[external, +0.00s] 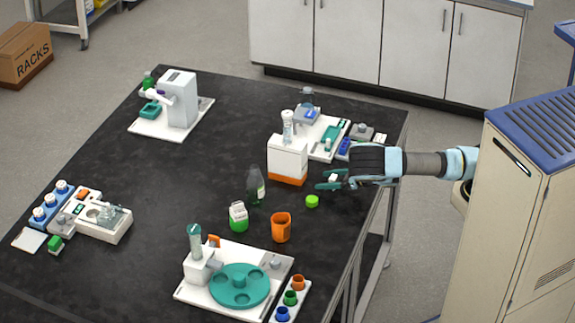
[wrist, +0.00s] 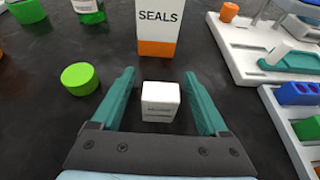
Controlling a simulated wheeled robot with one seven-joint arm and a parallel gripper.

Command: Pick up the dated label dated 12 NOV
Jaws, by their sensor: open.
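A small white block (wrist: 160,98) stands on the black table in the wrist view, with faint print on its front that is too blurred to read. I cannot tell whether it is the label dated 12 NOV. My gripper (wrist: 162,88) is open, with one teal finger on each side of the block and a gap to each. In the external view my gripper (external: 331,181) is low over the right part of the table, in front of the white and orange box, and partly hides the block.
The white and orange SEALS box (wrist: 157,27) stands just beyond the block. A green cap (wrist: 80,78) lies to the left. A white board (wrist: 285,105) with blue and green parts is at the right. An orange cup (external: 281,228) and a green-labelled bottle (external: 238,217) stand nearer the camera.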

